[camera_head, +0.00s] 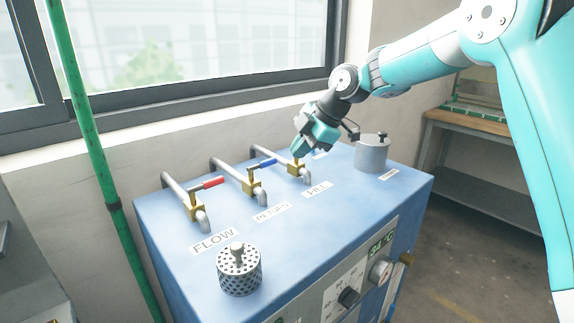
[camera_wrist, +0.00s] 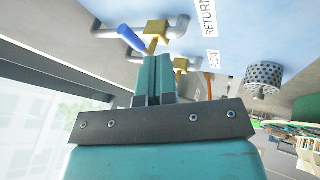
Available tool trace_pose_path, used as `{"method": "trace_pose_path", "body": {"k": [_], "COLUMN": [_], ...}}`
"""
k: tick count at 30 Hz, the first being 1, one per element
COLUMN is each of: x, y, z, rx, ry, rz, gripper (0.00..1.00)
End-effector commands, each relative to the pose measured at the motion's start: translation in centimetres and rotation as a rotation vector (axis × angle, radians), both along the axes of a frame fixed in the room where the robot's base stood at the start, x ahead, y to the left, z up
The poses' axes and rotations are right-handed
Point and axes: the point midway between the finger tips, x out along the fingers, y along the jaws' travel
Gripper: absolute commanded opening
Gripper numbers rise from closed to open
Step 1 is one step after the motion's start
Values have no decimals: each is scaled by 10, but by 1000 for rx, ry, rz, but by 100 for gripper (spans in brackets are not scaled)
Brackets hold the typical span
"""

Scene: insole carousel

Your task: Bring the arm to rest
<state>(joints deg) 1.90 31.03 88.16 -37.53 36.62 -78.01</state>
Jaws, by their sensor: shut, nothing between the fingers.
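My gripper (camera_head: 297,150) is at the end of my teal and white arm, which reaches in from the upper right. It hangs over the back of the blue machine (camera_head: 290,245), at the brass valve (camera_head: 297,169) beside the FILL label. It partly hides that valve's top; I cannot tell whether they touch. In the wrist view my gripper (camera_wrist: 155,62) has its two teal fingers together and nothing between them. Beyond the fingertips, a brass valve (camera_wrist: 157,29) with a blue handle (camera_wrist: 132,39) shows near the RETURN label.
A red-handled valve (camera_head: 206,184) and a blue-handled valve (camera_head: 262,163) stand on pipes to the left. A perforated canister (camera_head: 239,268) is at the front, a grey cylinder (camera_head: 372,154) at the back right. A green pole (camera_head: 98,150) and window (camera_head: 190,50) border the left and back.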

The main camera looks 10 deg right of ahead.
Motion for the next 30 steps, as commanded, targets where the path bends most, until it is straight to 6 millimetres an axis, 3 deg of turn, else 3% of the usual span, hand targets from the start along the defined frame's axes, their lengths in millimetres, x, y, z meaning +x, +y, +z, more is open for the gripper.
{"method": "trace_pose_path", "body": {"k": [6,11,14,17,22,27,30], "x": [-10,-14,-29,-67,-178,-288,-332], "y": [-16,-23,-16,2,36,42,37], "z": [36,48,54,59,54,30,14], "rx": [0,1,12,39,78,72,61], "ry": [-3,3,39,141,408,630,710], "rz": [8,6,-31,-141,-461,-785,-927], "gripper": [0,0,0,0,0,0,0]}}
